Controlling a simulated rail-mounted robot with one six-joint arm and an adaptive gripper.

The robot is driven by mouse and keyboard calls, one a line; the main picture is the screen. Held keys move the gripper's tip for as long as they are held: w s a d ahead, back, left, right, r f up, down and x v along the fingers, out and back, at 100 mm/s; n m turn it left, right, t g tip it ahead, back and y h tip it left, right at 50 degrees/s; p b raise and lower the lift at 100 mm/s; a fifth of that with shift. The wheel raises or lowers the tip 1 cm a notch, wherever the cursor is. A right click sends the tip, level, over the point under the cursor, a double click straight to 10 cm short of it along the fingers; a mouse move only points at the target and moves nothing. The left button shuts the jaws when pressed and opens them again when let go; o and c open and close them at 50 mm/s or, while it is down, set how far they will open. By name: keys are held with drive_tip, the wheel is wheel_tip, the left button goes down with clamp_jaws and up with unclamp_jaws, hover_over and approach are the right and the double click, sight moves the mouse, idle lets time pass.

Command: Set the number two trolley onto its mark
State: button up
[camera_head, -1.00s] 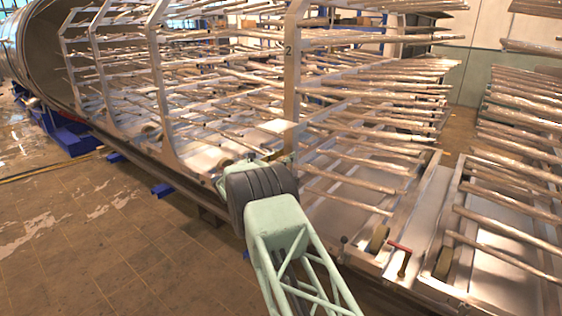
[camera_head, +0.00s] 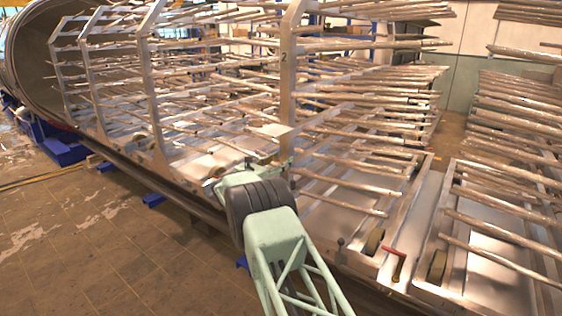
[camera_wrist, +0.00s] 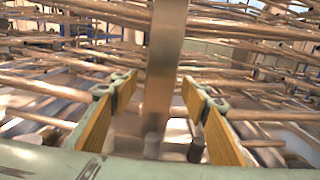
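The number two trolley is a pale metal frame whose upright post (camera_head: 287,100) bears a "2"; it carries many copper-coloured tubes. My gripper (camera_head: 282,160) is at the lower part of this post in the head view, partly hidden by my wrist. In the wrist view, my gripper (camera_wrist: 158,82) has two yellow-padded fingers spread apart. An upright post (camera_wrist: 165,65) stands between them, with a visible gap at the left finger. I cannot make out the mark.
The round chamber mouth (camera_head: 40,65) is at the far left, with other frames in line before it. A red-handled lever (camera_head: 397,263) stands by the rail at the right. Another tube-laden trolley (camera_head: 490,235) is at the far right. Floor at the left is open.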

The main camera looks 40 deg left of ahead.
drive_tip(key=shift+s, duration=0.1)
drive_tip(key=s, duration=1.1)
drive_tip(key=shift+s+d, duration=0.2)
drive_tip(key=shift+s, duration=0.2)
idle(0.6)
